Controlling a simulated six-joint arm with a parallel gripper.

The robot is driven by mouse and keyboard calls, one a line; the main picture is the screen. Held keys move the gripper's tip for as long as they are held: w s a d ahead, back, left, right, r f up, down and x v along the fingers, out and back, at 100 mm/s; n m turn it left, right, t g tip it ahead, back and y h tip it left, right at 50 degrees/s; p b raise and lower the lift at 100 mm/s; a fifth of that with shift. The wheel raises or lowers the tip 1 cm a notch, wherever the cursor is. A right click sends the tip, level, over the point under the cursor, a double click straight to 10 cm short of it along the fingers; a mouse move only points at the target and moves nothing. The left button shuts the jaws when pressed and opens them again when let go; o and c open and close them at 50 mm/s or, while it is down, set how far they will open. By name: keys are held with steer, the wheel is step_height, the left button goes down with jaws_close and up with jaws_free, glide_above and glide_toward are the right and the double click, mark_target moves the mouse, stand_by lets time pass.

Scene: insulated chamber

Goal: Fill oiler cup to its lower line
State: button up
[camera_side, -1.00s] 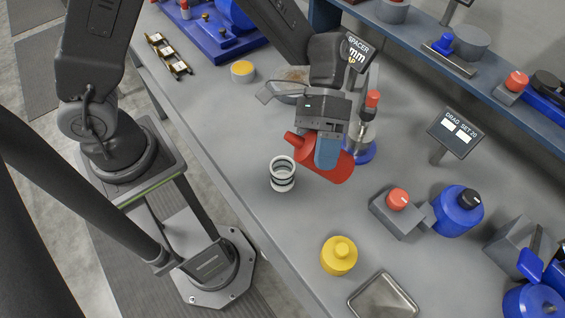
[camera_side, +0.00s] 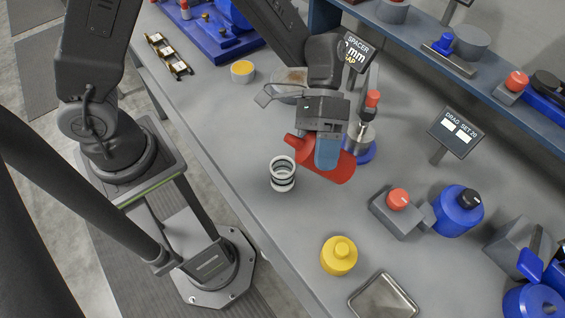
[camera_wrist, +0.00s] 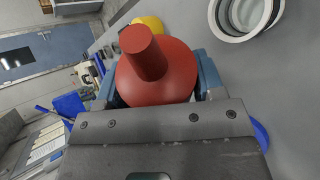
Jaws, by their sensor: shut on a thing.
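My gripper (camera_side: 327,152) is shut on a red bottle (camera_side: 338,166) with a short spout. The bottle is tilted well over, its spout pointing left toward the clear cup with white rings and dark bands (camera_side: 283,174). In the side view the spout end is above and to the right of the cup, apart from it. In the wrist view the bottle (camera_wrist: 165,75) sits between the blue fingers, and the cup (camera_wrist: 243,14) is at the upper right, seen into its open mouth. No stream shows. The liquid level and the cup's lines cannot be made out.
A yellow knobbed container (camera_side: 339,256) and a metal tray (camera_side: 383,300) stand nearer the front. A red-knobbed grey block (camera_side: 395,211) and blue pot (camera_side: 458,212) are to the right. A glass-topped blue-based device (camera_side: 362,146) stands close behind my gripper.

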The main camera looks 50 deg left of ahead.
steer(key=shift+d+f+h, duration=0.1)
steer(key=shift+f+h, duration=0.1)
steer(key=shift+h, duration=0.1)
stand_by(1.3)
steer(key=shift+w+f+m+t+h, duration=0.15)
steer(key=shift+f+m+t+h, duration=0.45)
steer(key=shift+f, duration=0.5)
stand_by(1.4)
steer(key=shift+d+r+m+t+h, duration=0.1)
steer(key=shift+r+m+t+h, duration=0.3)
steer(key=shift+r+m, duration=0.1)
stand_by(2.0)
steer(key=shift+f, duration=0.1)
stand_by(1.3)
